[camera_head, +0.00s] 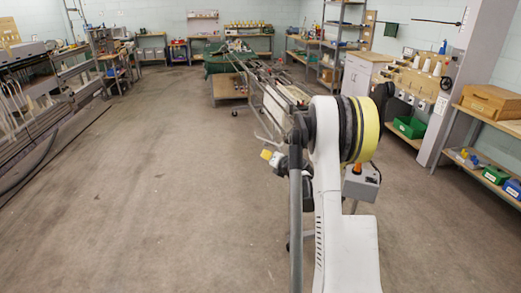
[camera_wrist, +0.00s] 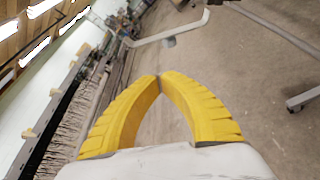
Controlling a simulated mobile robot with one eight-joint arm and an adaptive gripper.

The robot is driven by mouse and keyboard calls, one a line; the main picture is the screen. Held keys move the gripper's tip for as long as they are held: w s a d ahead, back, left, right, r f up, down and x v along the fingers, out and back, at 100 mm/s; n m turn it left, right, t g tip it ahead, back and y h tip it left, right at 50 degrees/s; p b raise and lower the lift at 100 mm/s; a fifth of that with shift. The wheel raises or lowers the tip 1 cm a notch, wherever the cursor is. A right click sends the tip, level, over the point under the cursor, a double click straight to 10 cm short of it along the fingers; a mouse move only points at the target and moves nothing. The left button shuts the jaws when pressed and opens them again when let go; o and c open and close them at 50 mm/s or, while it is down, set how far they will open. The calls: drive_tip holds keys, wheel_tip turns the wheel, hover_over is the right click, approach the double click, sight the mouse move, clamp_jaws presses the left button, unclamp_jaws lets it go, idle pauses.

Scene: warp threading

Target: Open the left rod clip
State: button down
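In the wrist view my gripper (camera_wrist: 159,78) has two thick yellow fingers whose tips meet, with nothing visible between them. Beyond the tips, a pale grey bent bar (camera_wrist: 180,33) with a small block under it crosses the upper middle, apart from the fingers as far as I can tell. I cannot tell whether this is part of a rod clip. The left rod clip cannot be made out in either view. In the head view my own white arm hides much of the long frame (camera_head: 268,95) in the middle, and a small yellow piece (camera_head: 266,154) shows left of the arm.
A grey box with an orange knob (camera_head: 357,168) stands right of my arm. Shelves with a green bin (camera_head: 409,127) and a wooden box (camera_head: 491,101) line the right side. A long machine (camera_head: 30,95) stands at left. The floor (camera_head: 170,190) between is clear.

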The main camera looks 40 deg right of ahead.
drive_tip(key=shift+s, duration=0.35)
drive_tip(key=shift+a+r, duration=0.1)
drive_tip(key=shift+r, duration=0.05)
